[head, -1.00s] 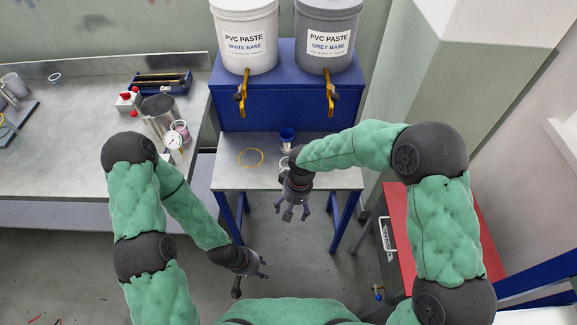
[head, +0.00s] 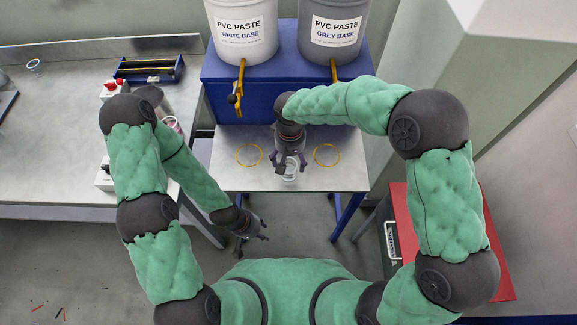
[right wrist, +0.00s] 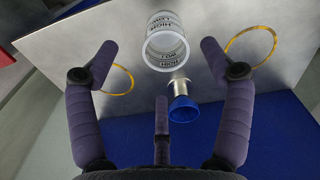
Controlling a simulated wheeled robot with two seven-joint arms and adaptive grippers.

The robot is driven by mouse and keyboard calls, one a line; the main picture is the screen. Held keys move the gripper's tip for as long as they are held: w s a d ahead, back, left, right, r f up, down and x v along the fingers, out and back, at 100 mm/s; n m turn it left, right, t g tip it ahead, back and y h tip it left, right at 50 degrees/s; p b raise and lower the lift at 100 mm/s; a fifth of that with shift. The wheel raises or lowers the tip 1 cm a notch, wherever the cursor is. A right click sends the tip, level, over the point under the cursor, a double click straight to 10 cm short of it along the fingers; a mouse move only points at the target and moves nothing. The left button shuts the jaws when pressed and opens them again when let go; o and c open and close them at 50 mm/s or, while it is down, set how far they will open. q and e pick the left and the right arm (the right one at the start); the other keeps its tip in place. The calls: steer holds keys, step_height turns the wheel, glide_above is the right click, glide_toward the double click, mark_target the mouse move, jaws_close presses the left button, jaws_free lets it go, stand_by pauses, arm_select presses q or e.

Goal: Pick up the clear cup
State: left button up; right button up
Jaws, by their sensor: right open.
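The clear cup (right wrist: 166,40) has dark printed words on its wall. It shows in the right wrist view between and beyond my fingertips, its round rim towards the camera. In the head view the clear cup (head: 290,174) is on the small metal table (head: 225,180), partly hidden by my right gripper (head: 290,163). My right gripper (right wrist: 160,50) is open and empty, its fingers spread on both sides of the cup; contact is not visible. My left gripper (head: 252,232) is low on the left, away from the table, with its fingers apart and empty.
A blue and metal cup-like piece (right wrist: 182,105) stands close to the clear cup. Yellow rings (head: 249,155) (head: 326,155) lie on the table's left and right. Behind are a blue stand (head: 222,95), paste buckets (head: 240,35) and a tap (head: 240,85). A red cabinet (head: 405,215) is at right.

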mark_target(290, 164)
step_height(290, 164, down, 4)
steer(key=shift+w+f+b, duration=0.1)
steer(key=shift+f+b, duration=0.05)
steer(key=shift+b, duration=0.3)
steer(key=f, duration=0.1)
steer(key=f+b, duration=0.1)
steer(key=f, duration=0.3)
steer(key=shift+w+a+b, duration=0.2)
steer(key=shift+w+b, duration=0.1)
steer(key=shift+b, duration=0.1)
steer(key=c, duration=1.1)
